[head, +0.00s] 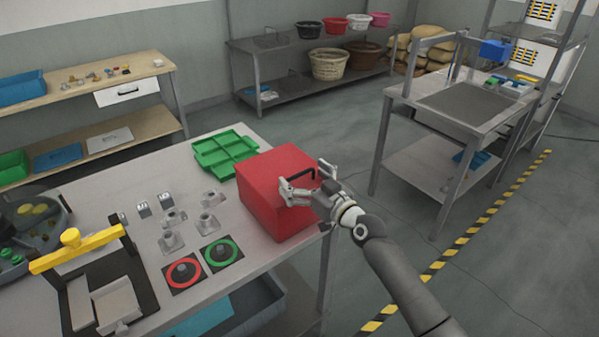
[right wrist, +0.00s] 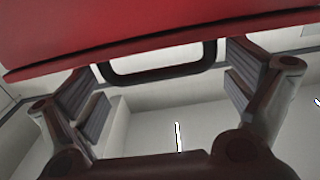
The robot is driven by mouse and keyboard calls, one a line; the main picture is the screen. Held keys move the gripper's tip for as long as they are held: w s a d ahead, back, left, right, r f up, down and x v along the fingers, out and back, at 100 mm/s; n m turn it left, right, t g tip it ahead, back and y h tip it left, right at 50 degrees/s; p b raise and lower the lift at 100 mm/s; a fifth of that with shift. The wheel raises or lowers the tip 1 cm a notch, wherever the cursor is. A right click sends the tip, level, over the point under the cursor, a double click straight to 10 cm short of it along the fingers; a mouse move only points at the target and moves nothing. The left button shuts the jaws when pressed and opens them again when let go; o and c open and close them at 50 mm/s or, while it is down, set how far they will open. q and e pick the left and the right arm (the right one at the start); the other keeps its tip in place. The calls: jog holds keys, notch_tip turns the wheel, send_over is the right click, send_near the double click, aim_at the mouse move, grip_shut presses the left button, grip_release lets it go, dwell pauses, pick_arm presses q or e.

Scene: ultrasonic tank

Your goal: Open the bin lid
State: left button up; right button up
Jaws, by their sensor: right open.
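The red bin (head: 265,205) stands on the near table at its right end, and its red lid (head: 278,163) looks closed. A black handle (head: 299,175) is on the lid's right side. My right gripper (head: 305,180) is open at the handle, with one finger on each side of it. In the right wrist view the handle (right wrist: 165,76) hangs from the red lid (right wrist: 150,30) between the two open fingers (right wrist: 158,88), with a gap at both sides. The fingers hide part of the bin's right side in the head view. My left gripper is out of view.
A green divided tray (head: 225,153) lies behind the bin. Red (head: 183,272) and green (head: 222,252) round pads and several small metal parts lie to its left. A black stand with a yellow bar (head: 78,249) is at the front left. Open floor lies right of the table.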

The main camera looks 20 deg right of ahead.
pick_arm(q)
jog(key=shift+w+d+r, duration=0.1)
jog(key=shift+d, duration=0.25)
pick_arm(e)
jog(key=shift+x, duration=0.75)
jog(key=shift+c, duration=0.2)
